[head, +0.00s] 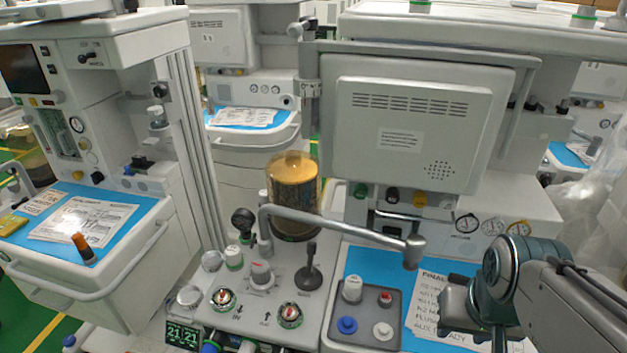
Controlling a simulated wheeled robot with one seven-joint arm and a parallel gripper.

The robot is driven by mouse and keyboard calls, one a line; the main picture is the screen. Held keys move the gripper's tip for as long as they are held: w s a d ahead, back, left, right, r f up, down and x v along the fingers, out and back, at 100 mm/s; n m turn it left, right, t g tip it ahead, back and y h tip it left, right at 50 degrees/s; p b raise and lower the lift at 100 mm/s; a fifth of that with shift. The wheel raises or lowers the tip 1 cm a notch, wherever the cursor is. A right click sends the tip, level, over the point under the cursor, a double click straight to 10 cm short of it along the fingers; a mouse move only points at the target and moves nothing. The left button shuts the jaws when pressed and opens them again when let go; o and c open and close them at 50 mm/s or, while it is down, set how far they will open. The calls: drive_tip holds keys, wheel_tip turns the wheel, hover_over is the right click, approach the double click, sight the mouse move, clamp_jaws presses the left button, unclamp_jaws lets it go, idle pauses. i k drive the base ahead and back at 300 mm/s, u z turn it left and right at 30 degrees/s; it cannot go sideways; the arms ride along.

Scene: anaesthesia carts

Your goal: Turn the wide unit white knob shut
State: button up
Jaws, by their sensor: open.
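The nearest, widest cart (540,212) fills the middle and right. A grey pad (366,314) on its worktop carries a tall white knob (352,288), a small white knob (383,330), a red knob (385,298) and a blue knob (347,325). Another white knob with a green ring (233,257) stands on the panel to the left. I cannot tell which white knob is the task's, nor how far any is turned. My gripper (486,332) is open and empty, right of the pad, over the printed sheet, apart from the knobs.
A bent grey tube (335,228) crosses above the panel and ends over the worktop behind the pad. A black lever (309,272) and red-centred dials (290,314) stand left of the pad. A monitor back (410,130) overhangs behind. Another cart (95,230) stands at left.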

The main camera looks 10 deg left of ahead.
sight(445, 202)
drive_tip(key=k, duration=1)
drive_tip(key=u, duration=2.05)
drive_tip(key=i, duration=0.9)
drive_tip(key=z, duration=1.6)
